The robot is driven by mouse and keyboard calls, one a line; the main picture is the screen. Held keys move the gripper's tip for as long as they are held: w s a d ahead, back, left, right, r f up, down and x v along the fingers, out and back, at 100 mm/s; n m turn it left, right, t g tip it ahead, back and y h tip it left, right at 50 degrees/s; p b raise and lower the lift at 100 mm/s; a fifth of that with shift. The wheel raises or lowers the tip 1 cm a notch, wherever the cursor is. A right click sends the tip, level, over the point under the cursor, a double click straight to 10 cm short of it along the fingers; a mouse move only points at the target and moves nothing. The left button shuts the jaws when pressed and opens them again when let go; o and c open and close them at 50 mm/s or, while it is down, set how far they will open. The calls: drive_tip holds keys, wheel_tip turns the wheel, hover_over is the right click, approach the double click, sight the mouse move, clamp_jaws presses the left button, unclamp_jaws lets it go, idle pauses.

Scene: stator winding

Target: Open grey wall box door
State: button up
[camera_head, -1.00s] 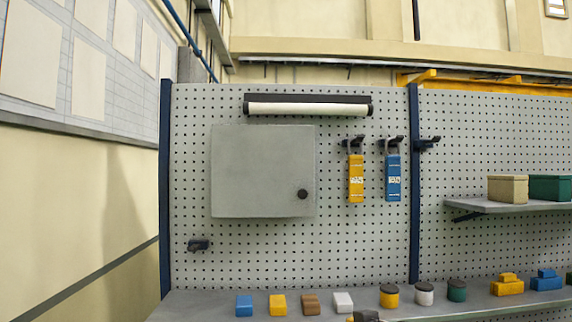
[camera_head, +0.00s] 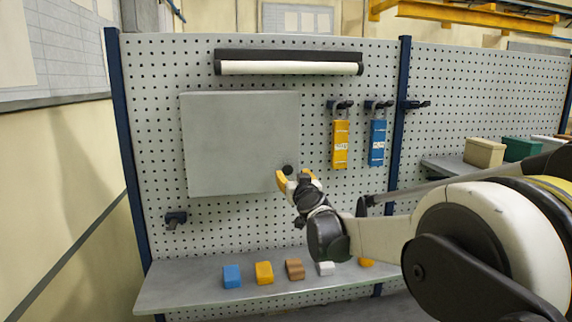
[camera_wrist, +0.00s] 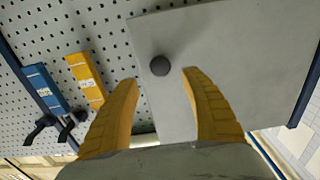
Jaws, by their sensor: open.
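The grey wall box door (camera_head: 235,145) is a flat grey panel on the pegboard, and it looks shut. Its round black knob (camera_head: 288,169) sits near the lower right corner. My gripper (camera_head: 296,178), with yellow fingers, is open in front of that corner, close to the knob. In the wrist view the knob (camera_wrist: 160,66) shows just beyond and between the two open fingertips (camera_wrist: 160,78), with the grey door (camera_wrist: 240,50) around it. Nothing is between the fingers. I cannot tell the exact gap to the knob.
A yellow padlock-like tag (camera_head: 340,143) and a blue one (camera_head: 377,142) hang on hooks right of the box. A lamp bar (camera_head: 290,68) is above. A shelf bench (camera_head: 200,287) below holds several small blocks. A small black hook (camera_head: 175,219) is at lower left.

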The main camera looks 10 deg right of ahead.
sight(288, 169)
drive_tip(key=w+p, duration=0.1)
drive_tip(key=w, duration=0.6)
drive_tip(key=shift+f+p, duration=0.1)
drive_tip(key=shift+p, duration=0.2)
drive_tip(key=shift+c, duration=0.5)
drive_tip(key=shift+a, duration=0.1)
clamp_jaws()
